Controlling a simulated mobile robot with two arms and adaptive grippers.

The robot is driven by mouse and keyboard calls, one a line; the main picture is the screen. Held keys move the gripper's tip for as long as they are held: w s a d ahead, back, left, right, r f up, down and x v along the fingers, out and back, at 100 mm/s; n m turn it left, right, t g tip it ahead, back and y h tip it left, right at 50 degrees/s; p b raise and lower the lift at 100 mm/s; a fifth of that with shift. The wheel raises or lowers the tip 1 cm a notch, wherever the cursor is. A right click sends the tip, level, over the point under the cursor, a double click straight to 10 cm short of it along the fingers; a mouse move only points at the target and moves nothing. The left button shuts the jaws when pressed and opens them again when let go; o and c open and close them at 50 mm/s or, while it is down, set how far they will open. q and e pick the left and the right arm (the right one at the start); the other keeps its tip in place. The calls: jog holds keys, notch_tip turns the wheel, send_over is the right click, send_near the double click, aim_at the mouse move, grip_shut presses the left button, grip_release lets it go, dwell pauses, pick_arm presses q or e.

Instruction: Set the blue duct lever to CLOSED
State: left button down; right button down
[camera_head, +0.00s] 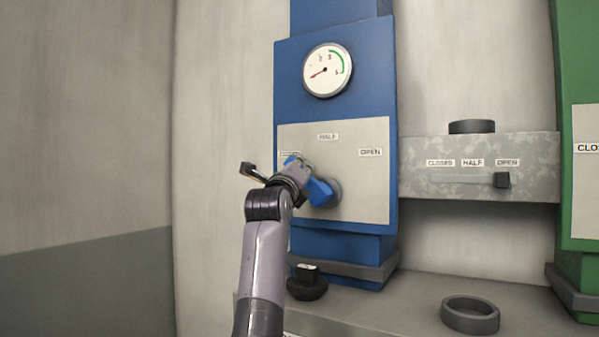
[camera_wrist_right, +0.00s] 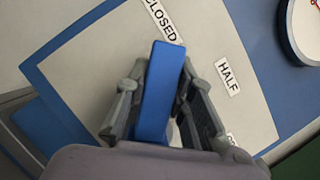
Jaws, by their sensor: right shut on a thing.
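The blue duct lever (camera_head: 320,191) sits on the pale plate (camera_head: 360,195) of the blue duct. It points up and left from its hub, with its tip just by the CLOSED label (camera_head: 289,154), which is partly hidden. In the right wrist view the lever (camera_wrist_right: 161,90) ends right beside the CLOSED label (camera_wrist_right: 161,20), with HALF (camera_wrist_right: 228,76) further right. My right gripper (camera_head: 296,167) is shut on the lever, one finger on each side, as the right wrist view (camera_wrist_right: 158,88) shows. My left gripper is not in view.
A round gauge (camera_head: 327,70) is above the plate. To the right, a grey slider panel (camera_head: 440,180) has its black knob (camera_head: 502,180) under OPEN. A green duct (camera_head: 575,60) stands far right. A dark ring (camera_head: 470,315) and a black knob (camera_head: 307,282) are below.

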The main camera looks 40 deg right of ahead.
jog(key=c, duration=1.4)
grip_release()
jog(key=shift+w+a, duration=0.1)
jog(key=shift+o, duration=0.2)
jog(key=v, duration=1.2)
